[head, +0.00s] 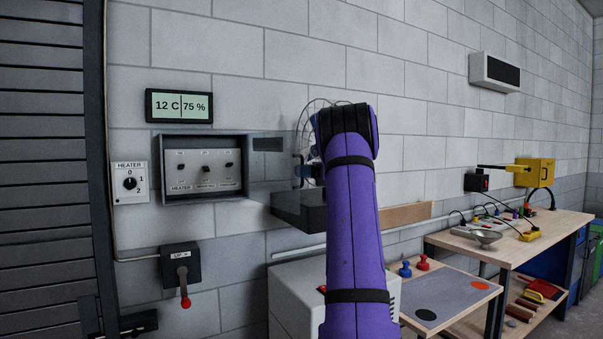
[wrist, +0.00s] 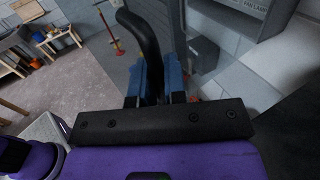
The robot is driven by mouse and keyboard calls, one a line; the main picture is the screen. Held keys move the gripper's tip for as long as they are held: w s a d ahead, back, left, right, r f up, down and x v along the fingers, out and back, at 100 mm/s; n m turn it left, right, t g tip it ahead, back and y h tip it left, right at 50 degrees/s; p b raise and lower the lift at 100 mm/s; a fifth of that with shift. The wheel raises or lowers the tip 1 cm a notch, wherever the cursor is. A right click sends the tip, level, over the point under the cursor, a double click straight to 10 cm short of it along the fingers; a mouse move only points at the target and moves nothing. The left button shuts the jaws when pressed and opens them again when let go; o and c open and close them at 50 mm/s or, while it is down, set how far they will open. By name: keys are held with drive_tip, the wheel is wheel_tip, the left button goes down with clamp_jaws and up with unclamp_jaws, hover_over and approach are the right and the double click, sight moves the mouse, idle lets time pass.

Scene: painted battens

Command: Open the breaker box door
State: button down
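The breaker box (head: 205,167) is a grey wall box at the left in the head view, its front uncovered and a row of switches showing. Its see-through smoky door (head: 272,170) stands swung out to the right, beside my gripper (head: 305,172), which my purple arm partly hides. In the wrist view, the blue fingers of my gripper (wrist: 154,82) lie on either side of a curved black handle (wrist: 140,35) and appear shut on it. Part of the box (wrist: 238,15) shows at the upper right there.
A display (head: 180,106) hangs above the box, a heater dial (head: 130,183) to its left and a red-knobbed lever (head: 181,268) below. A dark ledge (head: 298,212) and a pale cabinet (head: 295,300) lie under my gripper. A workbench (head: 510,238) stands right.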

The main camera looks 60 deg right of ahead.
drive_tip(key=c, duration=1.2)
unclamp_jaws()
drive_tip(key=shift+s, duration=0.15)
